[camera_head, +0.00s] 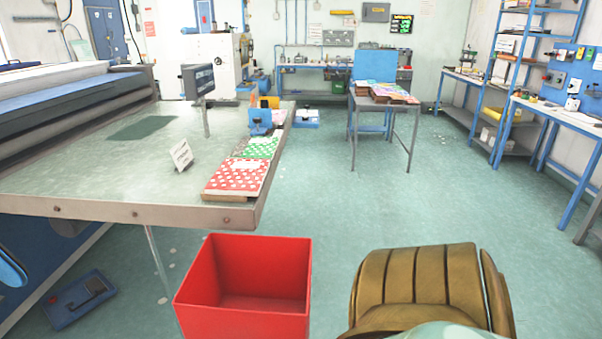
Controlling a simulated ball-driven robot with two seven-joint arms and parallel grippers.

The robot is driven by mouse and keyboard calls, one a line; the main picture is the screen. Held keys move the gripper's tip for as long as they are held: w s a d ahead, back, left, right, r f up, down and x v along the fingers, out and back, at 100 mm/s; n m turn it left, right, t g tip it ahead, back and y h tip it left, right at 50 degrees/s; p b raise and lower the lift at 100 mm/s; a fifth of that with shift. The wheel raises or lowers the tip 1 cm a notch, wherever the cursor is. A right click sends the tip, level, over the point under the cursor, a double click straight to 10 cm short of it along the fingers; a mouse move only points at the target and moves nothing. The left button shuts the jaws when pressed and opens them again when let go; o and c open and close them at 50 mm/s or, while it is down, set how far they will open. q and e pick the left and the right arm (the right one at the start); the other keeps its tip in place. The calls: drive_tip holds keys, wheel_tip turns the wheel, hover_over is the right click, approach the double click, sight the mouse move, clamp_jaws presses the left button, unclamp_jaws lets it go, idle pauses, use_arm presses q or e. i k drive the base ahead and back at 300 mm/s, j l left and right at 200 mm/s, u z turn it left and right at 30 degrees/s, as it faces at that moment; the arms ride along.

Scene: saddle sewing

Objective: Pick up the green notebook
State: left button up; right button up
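A green notebook (257,148) with white spots and a pale label patch lies flat near the right edge of the large grey machine table (90,180). A red spotted notebook (238,177) lies just in front of it, at the table's front right corner. Both seem to rest on a flat brown strip or board. Another red-patterned cover shows behind the green one, partly hidden by a small blue device (261,121). Neither of my grippers is in view.
A red open bin (242,320) stands on the floor before the table corner. A small white sign (181,155) and a monitor on a post (198,80) stand on the table. A side table with colourful stacks (385,92) is farther back. The floor at right centre is clear.

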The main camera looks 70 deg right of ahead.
sight(248, 147)
drive_tip(key=z, duration=1.75)
